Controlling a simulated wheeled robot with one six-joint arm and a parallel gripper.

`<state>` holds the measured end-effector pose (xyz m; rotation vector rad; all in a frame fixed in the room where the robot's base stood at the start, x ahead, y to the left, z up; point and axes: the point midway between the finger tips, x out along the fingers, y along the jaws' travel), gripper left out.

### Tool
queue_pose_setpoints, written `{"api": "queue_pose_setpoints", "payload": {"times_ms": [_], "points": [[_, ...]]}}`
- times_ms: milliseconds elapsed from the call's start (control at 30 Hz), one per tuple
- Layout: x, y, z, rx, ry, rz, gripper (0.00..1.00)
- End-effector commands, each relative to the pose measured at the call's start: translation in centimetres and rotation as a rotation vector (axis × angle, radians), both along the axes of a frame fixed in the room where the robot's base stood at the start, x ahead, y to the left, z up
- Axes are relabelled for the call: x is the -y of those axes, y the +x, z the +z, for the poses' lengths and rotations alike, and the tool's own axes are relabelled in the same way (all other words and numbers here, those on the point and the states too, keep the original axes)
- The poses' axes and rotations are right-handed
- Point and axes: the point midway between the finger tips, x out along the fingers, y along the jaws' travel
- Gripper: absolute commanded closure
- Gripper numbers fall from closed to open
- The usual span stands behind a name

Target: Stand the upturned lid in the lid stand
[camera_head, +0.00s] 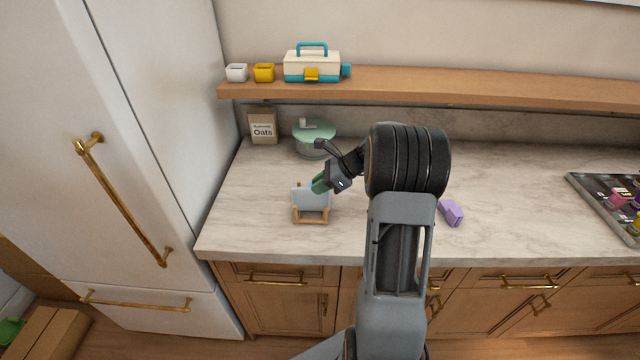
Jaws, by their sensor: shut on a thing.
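The pale blue-grey lid (307,199) is on edge, roughly upright, at the wooden lid stand (310,219) on the counter's left part. Its lower edge is at the stand's slats; I cannot tell whether it rests on them. My gripper (320,183) reaches in from the upper right, with green fingertips at the lid's upper right edge. It is shut on the lid. The fingers hide part of that edge.
A pot with a green top (315,132) and an oats box (262,127) stand behind, near the wall. A purple block (451,213) lies right of my arm. A tray of small items (603,205) is at far right. The fridge (120,130) borders the left.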

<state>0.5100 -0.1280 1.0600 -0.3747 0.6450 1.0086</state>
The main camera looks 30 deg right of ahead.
Motion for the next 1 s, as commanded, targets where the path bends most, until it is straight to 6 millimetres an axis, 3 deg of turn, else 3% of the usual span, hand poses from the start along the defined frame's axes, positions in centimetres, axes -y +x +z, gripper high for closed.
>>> {"api": "queue_pose_setpoints", "payload": {"times_ms": [433, 467, 767, 1000], "points": [[0.0, 0.0, -1.5, -0.001, 0.000, -0.001, 1.00], [0.0, 0.0, -1.5, -0.001, 0.000, -0.001, 0.83], [0.0, 0.0, -1.4, 0.000, 0.000, 0.000, 0.54], [0.0, 0.0, -1.4, -0.001, 0.000, -0.001, 0.54]]}}
